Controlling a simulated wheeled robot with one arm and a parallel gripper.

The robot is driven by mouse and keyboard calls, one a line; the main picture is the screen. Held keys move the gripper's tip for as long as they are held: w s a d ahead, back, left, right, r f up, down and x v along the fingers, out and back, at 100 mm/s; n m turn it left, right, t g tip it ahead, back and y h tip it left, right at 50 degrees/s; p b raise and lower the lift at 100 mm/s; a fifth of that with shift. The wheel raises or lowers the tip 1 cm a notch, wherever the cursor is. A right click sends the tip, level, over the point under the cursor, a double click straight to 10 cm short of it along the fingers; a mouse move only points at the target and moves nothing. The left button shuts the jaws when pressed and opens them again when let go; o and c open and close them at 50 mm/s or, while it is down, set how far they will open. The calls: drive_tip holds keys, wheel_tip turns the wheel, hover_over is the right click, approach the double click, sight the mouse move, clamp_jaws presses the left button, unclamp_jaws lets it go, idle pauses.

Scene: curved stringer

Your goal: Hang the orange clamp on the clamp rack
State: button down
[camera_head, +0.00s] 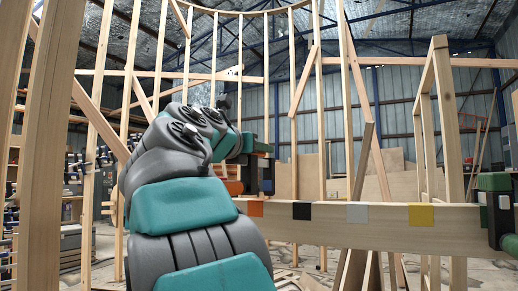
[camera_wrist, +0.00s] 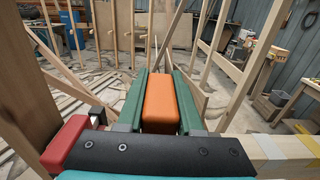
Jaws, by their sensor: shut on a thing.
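My gripper (camera_wrist: 158,76) is shut on the orange clamp (camera_wrist: 160,104), whose orange body lies between the two green fingers in the wrist view. In the head view a bit of the orange clamp (camera_head: 229,187) shows beside my arm; most of it is hidden. The clamp rack is a horizontal wooden beam (camera_head: 385,237) with orange, black, grey and yellow patches along its face. My gripper is near the beam's left part, by the orange patch (camera_head: 256,208). I cannot tell whether the clamp touches the beam.
A green clamp (camera_head: 495,207) sits on the beam's right end. A red object (camera_wrist: 72,146), perhaps another clamp, is left of my gripper in the wrist view. A thick wooden post (camera_head: 52,150) stands at the left, and another post (camera_head: 447,120) rises behind the beam at right.

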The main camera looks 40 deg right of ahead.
sight(259, 165)
drive_tip(key=shift+f, duration=1.55)
drive_tip(key=shift+f+b, duration=0.3)
drive_tip(key=shift+f+b, duration=0.5)
drive_tip(key=shift+f, duration=0.75)
drive_tip(key=shift+f, duration=0.2)
drive_tip(key=shift+f, duration=0.4)
